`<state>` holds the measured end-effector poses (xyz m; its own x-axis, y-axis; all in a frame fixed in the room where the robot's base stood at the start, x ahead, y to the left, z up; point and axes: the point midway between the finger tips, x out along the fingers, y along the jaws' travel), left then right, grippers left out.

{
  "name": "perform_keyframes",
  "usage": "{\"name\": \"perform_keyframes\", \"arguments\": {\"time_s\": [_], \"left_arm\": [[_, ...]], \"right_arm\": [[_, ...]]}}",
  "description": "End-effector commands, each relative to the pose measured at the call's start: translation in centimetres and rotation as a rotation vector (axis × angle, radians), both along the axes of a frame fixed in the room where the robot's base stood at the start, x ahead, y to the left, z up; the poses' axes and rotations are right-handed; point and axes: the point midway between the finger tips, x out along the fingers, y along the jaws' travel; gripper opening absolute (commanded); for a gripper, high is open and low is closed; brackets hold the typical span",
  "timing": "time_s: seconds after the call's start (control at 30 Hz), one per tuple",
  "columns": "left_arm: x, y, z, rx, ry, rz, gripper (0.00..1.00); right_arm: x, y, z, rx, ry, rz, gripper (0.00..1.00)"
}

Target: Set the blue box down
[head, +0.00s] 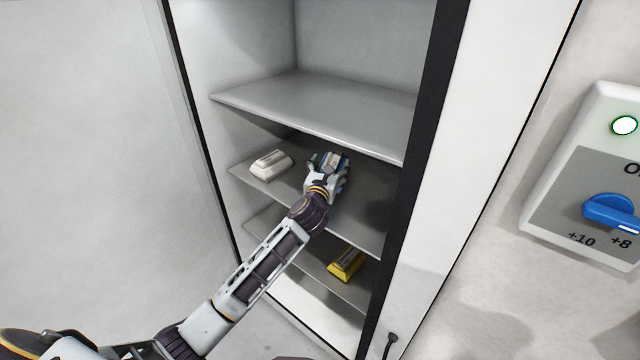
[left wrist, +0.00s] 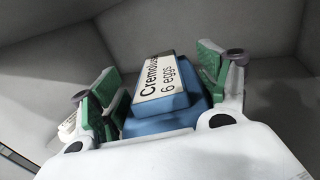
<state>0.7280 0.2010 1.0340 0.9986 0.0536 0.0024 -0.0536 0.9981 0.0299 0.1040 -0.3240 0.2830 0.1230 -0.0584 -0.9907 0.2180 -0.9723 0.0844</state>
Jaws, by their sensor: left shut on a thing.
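The blue box (left wrist: 160,122) is an egg box with a white label reading "Cremolux 6 eggs". It sits between the green-padded fingers of my left gripper (left wrist: 163,95) in the left wrist view. In the head view my left gripper (head: 328,166) reaches inside the cabinet, at the level of the shelf below the top one, and is shut on the blue box (head: 334,157). The gripper hides most of the box there. I cannot tell whether the box touches the shelf (head: 285,185). My right gripper is not in view.
A white egg box (head: 270,164) stands left of my gripper on the same shelf. A yellow box (head: 346,263) is on a lower shelf. The upper shelf (head: 320,105) is empty and overhangs close above. The cabinet's dark right edge (head: 425,150) is near. A control panel (head: 590,180) is on the right.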

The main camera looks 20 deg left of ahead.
Motion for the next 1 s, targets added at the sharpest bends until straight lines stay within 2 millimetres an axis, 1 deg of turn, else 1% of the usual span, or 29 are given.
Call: {"name": "perform_keyframes", "arguments": {"time_s": [0.23, 0.37, 0.47, 0.67, 0.8, 1.0], "left_arm": [[0.0, 0.0, 0.1, 0.000, -0.003, 0.000, 0.37], [0.0, 0.0, -0.4, -0.001, -0.002, 0.000, 0.37], [0.0, 0.0, -1.3, 0.001, -0.001, 0.000, 0.37], [0.0, 0.0, -4.0, -0.001, -0.001, 0.000, 0.37], [0.0, 0.0, -5.6, 0.000, -0.001, 0.000, 0.37], [0.0, 0.0, -6.1, 0.000, -0.004, 0.000, 0.37]], "right_arm": [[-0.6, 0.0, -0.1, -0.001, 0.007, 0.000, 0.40], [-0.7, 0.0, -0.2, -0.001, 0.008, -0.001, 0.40], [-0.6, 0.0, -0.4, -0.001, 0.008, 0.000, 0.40], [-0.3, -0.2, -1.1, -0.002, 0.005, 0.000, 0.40], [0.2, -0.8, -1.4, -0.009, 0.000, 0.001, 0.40], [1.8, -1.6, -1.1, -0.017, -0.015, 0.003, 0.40]]}}
